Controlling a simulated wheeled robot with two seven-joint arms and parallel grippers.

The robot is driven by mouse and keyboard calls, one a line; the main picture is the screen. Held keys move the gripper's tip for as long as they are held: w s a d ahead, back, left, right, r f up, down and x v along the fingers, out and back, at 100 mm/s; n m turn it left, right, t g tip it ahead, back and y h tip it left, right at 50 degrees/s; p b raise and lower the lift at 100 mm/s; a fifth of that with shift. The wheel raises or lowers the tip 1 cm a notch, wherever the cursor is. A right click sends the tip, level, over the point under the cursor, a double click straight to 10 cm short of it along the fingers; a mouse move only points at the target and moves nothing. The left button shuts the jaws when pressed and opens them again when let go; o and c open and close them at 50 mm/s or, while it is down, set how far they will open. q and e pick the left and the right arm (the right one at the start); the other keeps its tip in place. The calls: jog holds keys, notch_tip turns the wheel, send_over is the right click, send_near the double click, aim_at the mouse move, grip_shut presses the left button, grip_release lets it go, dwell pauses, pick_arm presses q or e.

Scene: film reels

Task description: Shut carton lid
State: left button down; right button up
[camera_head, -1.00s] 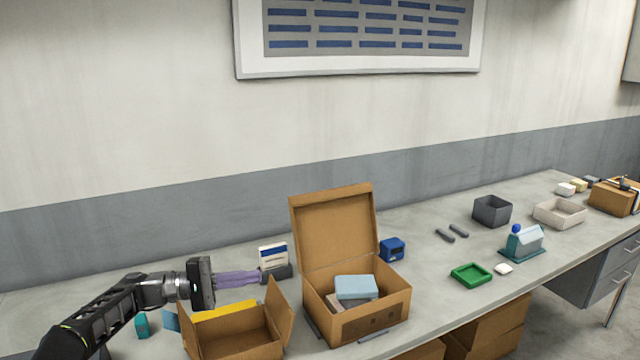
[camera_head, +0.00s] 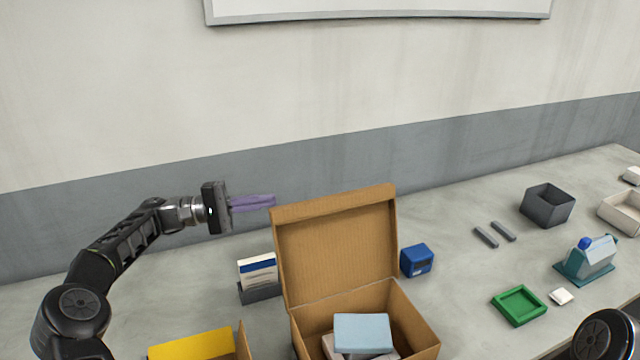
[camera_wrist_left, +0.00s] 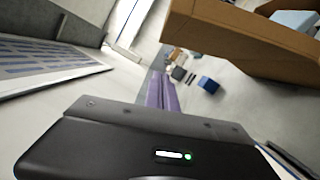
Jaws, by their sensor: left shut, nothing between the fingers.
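The brown carton (camera_head: 423,331) stands on the table with its lid (camera_head: 335,245) raised nearly upright at the back. A light blue box (camera_head: 362,333) and a greyish piece lie inside it. My left gripper (camera_head: 272,201) is shut and empty, with purple fingers, in the air just left of the lid's upper left corner. In the left wrist view the purple fingers (camera_wrist_left: 162,92) are together, and part of the carton (camera_wrist_left: 245,35) shows at upper right. A dark round part of my right arm shows at the lower right of the head view; its gripper is out of frame.
A holder with white and blue cards (camera_head: 258,272) stands left of the carton, near a yellow item (camera_head: 192,345). A blue device (camera_head: 417,260) is right of the lid. A green tray (camera_head: 519,305), grey bin (camera_head: 547,205) and teal stand (camera_head: 585,262) lie farther right.

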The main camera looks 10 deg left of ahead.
aim_at(314, 199)
pick_arm(q)
jog(key=d+r+b, duration=0.1)
jog(key=d+r, duration=0.1)
jog(key=d, duration=0.9)
jog(key=shift+d, duration=0.3)
jog(key=shift+r, duration=0.1)
dwell(0.5)
